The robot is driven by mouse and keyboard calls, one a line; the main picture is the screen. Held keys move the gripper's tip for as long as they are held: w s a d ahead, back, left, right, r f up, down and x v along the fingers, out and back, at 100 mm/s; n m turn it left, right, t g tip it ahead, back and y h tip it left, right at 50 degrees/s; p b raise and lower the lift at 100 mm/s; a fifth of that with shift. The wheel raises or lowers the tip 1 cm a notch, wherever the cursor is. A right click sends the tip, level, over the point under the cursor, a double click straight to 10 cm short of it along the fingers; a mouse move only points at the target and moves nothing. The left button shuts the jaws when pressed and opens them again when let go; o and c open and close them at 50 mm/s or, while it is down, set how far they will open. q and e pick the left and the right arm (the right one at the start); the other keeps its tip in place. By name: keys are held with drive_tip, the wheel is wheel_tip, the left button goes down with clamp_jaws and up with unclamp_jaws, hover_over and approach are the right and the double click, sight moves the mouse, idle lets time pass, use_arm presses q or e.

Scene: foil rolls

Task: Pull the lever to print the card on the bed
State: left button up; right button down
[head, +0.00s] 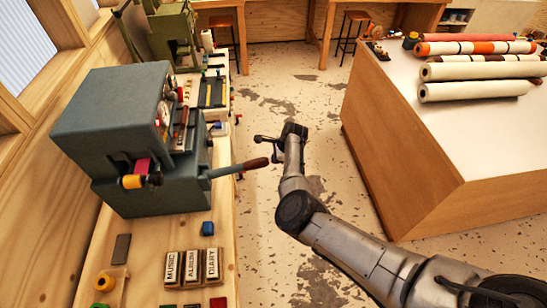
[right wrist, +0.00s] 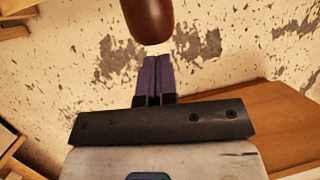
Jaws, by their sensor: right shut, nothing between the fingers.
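A blue-grey press (head: 130,130) stands on the wooden bench at the left. Its lever sticks out to the right and ends in a brown handle (head: 248,166). In the right wrist view the rounded end of the brown handle (right wrist: 148,18) is at the top, just beyond my fingertips. My right gripper (head: 262,140) is beside the handle's end in the head view. Its purple fingers (right wrist: 156,75) are shut together and empty, with a small gap to the handle in the picture. The card and the bed cannot be made out. My left gripper is not in view.
Blocks marked MUSIC, ALBUM and DIARY (head: 193,267) and a blue piece (head: 208,228) lie on the bench in front of the press. A white-topped counter (head: 440,150) with several rolls stands at the right. The speckled floor (head: 280,85) between is open.

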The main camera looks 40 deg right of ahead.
use_arm(q)
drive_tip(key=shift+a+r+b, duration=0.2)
drive_tip(key=shift+b, duration=0.2)
use_arm(e)
drive_tip(key=v, duration=1)
drive_tip(key=shift+d, duration=0.35)
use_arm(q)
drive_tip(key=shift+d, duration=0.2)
use_arm(e)
drive_tip(key=shift+s+r, duration=0.1)
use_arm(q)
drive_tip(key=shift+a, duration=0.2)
